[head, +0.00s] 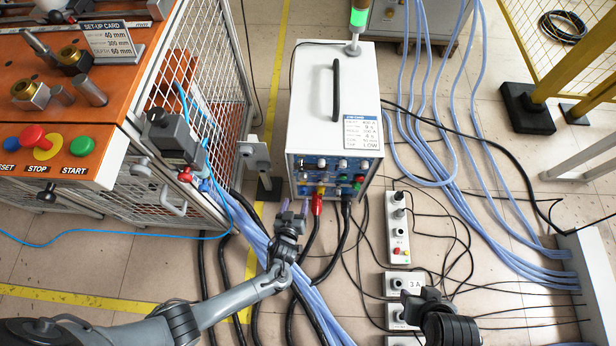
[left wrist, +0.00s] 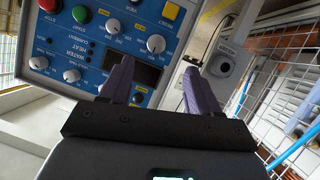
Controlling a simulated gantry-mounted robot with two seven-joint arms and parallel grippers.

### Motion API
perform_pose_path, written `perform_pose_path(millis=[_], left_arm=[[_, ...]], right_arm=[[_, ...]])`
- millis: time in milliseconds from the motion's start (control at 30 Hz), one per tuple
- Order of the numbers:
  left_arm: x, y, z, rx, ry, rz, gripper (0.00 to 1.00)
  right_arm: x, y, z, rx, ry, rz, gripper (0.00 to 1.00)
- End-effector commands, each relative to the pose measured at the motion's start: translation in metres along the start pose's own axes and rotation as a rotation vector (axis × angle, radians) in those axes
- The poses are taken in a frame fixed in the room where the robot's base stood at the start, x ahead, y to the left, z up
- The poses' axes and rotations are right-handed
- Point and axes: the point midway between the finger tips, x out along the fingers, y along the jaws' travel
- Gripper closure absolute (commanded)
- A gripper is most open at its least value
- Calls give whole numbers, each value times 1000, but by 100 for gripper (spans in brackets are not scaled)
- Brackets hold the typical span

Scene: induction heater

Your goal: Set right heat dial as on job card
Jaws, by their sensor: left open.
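The white heater box (head: 308,85) stands in the head view centre with its blue control panel (head: 335,170) facing me. The job card (head: 361,130) is on its top; its small figures are hard to read. The left wrist view shows the panel turned round, with several white-capped dials, one dial (left wrist: 156,43) nearest the fingers and another (left wrist: 113,25) beyond it. I cannot tell which is the right heat dial. My left gripper (head: 294,207) is open and empty, just in front of and left of the panel, touching no dial. My right gripper (head: 428,299) is dark; its jaws are unclear.
Red and black cables leave the panel's lower front. A power strip (head: 400,228) and several cables lie on the floor right of the heater. A wire cage (head: 205,80) and orange bench (head: 90,110) stand left. A grey fixture (head: 254,155) stands beside the heater.

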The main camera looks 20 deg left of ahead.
Motion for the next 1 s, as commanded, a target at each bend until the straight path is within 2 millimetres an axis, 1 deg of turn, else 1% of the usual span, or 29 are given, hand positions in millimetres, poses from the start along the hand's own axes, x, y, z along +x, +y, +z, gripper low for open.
perform_pose_path(millis=[33,100,267,500,700,833,1000], left_arm=[[4,2,-6,-1,7,2,38],[11,3,-8,-1,11,4,38],[32,3,-6,-2,13,5,38],[72,3,-6,-1,12,4,38],[97,4,-7,-1,11,5,38],[106,4,-8,-2,10,4,38],[111,4,-10,-3,10,4,38]], right_arm=[[0,-2,0,1,-2,-5,57],[3,-5,2,5,-4,-11,57],[16,-6,7,11,-5,-14,57],[40,0,15,2,-6,2,57],[54,-1,20,-3,-7,4,57],[59,-1,21,-3,-6,3,57],[60,-2,21,-1,-5,2,57]])
